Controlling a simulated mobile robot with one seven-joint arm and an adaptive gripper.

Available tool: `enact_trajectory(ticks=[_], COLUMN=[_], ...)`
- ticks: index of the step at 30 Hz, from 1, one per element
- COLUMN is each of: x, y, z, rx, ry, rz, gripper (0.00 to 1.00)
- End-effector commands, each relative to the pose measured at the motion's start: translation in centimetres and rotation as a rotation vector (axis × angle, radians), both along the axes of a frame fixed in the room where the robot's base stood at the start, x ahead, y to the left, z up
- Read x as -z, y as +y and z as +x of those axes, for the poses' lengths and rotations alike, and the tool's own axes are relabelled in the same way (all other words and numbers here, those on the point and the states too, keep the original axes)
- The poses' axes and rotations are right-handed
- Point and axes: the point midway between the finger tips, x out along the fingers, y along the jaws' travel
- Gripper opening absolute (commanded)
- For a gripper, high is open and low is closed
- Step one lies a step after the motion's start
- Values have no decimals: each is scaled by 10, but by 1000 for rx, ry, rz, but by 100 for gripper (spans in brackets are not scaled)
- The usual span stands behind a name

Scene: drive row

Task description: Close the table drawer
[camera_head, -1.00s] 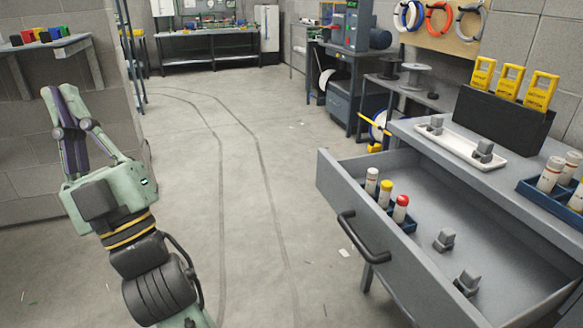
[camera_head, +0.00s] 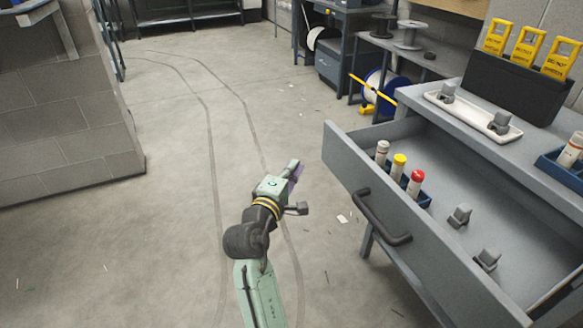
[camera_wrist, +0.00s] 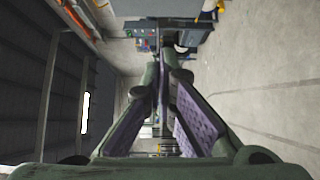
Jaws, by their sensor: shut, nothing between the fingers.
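The table drawer (camera_head: 340,175) is pulled well out of the grey table (camera_head: 420,95) at the right in the head view. Its dark bar handle (camera_head: 383,222) is on the front panel. Inside are a blue holder (camera_head: 424,198) with several capped tubes and two small grey blocks (camera_head: 460,215). My gripper (camera_head: 295,168) is to the left of the drawer front, apart from it and from the handle. In the wrist view its purple-padded fingers (camera_wrist: 162,88) come together at the tips with nothing between them.
A white tray (camera_head: 460,118) with grey blocks and a black holder with yellow tags (camera_head: 515,88) stand on the tabletop. A block wall (camera_head: 65,120) is at the left. The floor (camera_head: 170,200) left of the drawer is clear except for small scraps.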

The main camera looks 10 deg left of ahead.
Motion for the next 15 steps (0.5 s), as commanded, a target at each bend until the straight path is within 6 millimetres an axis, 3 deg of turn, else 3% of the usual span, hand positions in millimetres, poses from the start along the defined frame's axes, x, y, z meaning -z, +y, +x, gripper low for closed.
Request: enact_trajectory(ticks=[9,15], x=[-3,-2], y=[-13,-35], z=[67,80], rx=[1,-1], ry=[-1,-1], rz=[2,4], gripper=[0,0])
